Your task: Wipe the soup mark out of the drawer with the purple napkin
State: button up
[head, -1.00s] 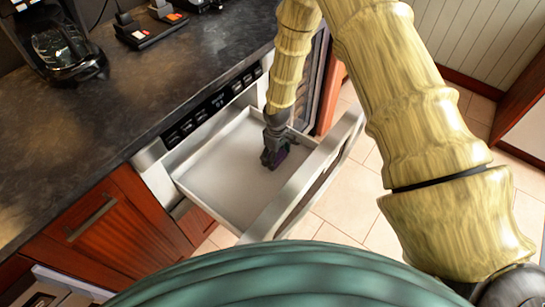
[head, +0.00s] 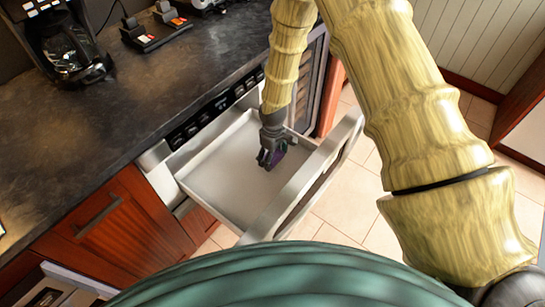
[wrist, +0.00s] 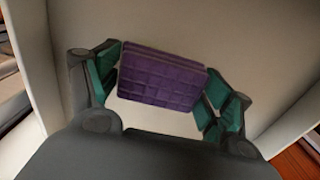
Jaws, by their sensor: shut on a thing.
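The purple napkin (wrist: 162,77) is a folded, quilted block held between the teal pads of my gripper (wrist: 160,88) in the wrist view. My gripper (head: 270,160) is shut on it inside the open drawer (head: 215,210), toward the drawer's right end in the head view. The napkin is a small dark purple patch there, close to the drawer floor. I cannot tell whether it touches the floor. The visible drawer floor looks plain and pale. I see no soup mark; my gripper and the napkin hide part of the floor.
The microwave drawer front (head: 305,180) stands pulled out over the tiled floor. The dark countertop (head: 160,95) lies to the left, with a coffee maker (head: 65,45) and small devices at the back. A red wood cabinet (head: 115,225) is below it.

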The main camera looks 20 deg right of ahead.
jog(key=shift+r+p, duration=1.2)
jog(key=shift+r, duration=0.95)
jog(key=shift+r, duration=0.1)
